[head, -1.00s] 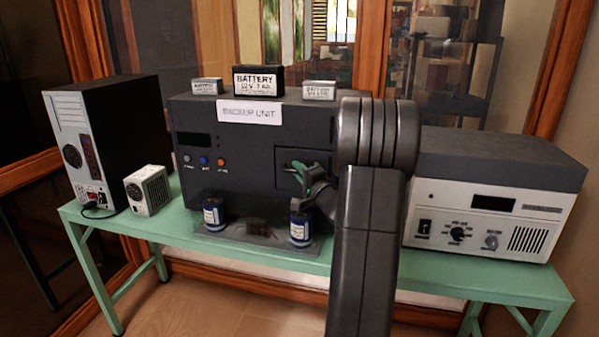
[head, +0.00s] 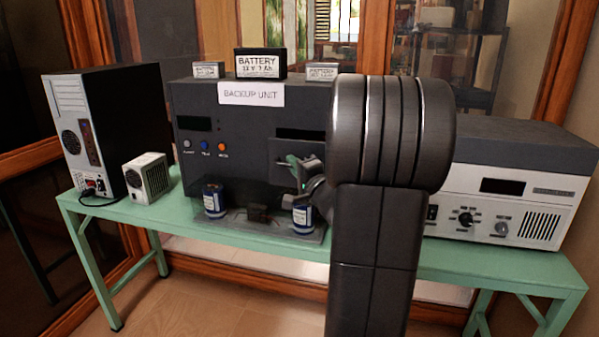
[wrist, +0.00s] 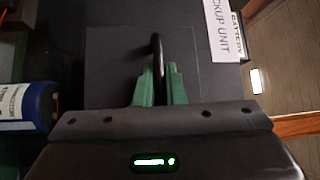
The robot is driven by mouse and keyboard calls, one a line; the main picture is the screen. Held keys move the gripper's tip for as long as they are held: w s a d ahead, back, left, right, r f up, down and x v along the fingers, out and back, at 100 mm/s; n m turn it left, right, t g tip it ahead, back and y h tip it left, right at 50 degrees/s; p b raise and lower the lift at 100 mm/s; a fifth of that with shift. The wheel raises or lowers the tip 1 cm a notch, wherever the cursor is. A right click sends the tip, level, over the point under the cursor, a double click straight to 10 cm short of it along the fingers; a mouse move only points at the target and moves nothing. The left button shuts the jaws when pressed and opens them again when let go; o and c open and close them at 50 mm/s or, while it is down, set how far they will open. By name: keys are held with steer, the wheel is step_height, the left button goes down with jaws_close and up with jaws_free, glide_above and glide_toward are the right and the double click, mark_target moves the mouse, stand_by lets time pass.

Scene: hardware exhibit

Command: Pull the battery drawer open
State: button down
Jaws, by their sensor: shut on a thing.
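The black backup unit (head: 205,155) stands on the green table with a white sign (head: 251,94) on it. Its battery drawer (head: 281,153) stands out from the front at the right, with a dark opening showing above the drawer front. My gripper (head: 303,163) is at the drawer front, partly hidden by my arm. In the wrist view my gripper's green fingers (wrist: 159,86) are shut on the dark bar handle (wrist: 157,55) of the drawer front (wrist: 112,65). The drawer's right side is hidden behind my arm in the head view.
Batteries (head: 260,64) sit on top of the unit. A computer tower (head: 108,135) is at left, a grey-white device (head: 510,190) at right.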

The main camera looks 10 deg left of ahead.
steer(key=s+b, duration=0.4)
steer(key=s, duration=0.6)
steer(key=shift+s+a+b, duration=0.15)
steer(key=shift+s+b, duration=0.05)
steer(key=shift+b, duration=0.2)
steer(key=c, duration=1.8)
jaws_free()
steer(key=v, duration=1.3)
steer(key=shift+s+d, duration=0.25)
steer(key=shift+d, duration=0.1)
steer(key=shift+a, duration=0.1)
